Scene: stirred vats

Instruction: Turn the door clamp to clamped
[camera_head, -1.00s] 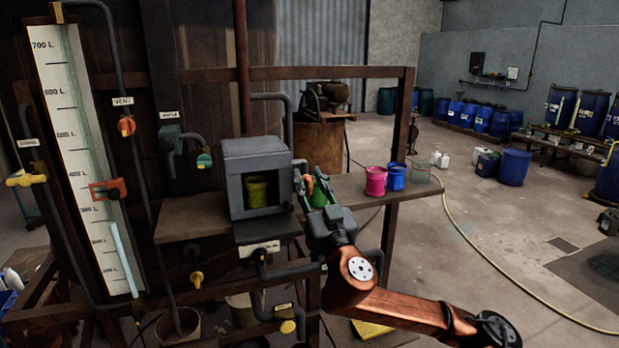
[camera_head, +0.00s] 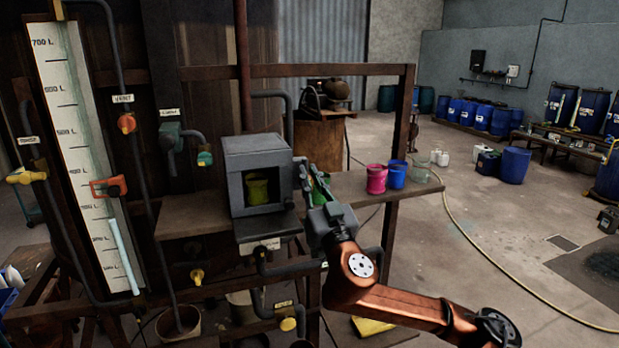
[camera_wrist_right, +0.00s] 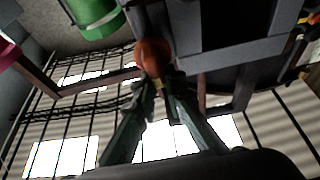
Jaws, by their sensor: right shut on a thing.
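The grey box (camera_head: 232,187) stands on the bench, its window showing a yellow-green cup (camera_head: 257,190) inside. The door clamp's orange-red knob (camera_wrist_right: 152,54) shows in the right wrist view, between my right fingertips and beside the grey box edge. My right gripper (camera_head: 304,178) is at the right front edge of the box, shut on this knob; it also shows in the right wrist view (camera_wrist_right: 160,88). The knob is hidden behind the fingers in the head view, so I cannot tell the clamp's angle. My left gripper is out of view.
A green cup (camera_head: 321,186) stands just behind my right gripper. A pink cup (camera_head: 376,180), a blue cup (camera_head: 397,175) and a clear beaker (camera_head: 420,172) stand further right on the bench. Pipes and valves crowd the left. The floor at right is mostly open.

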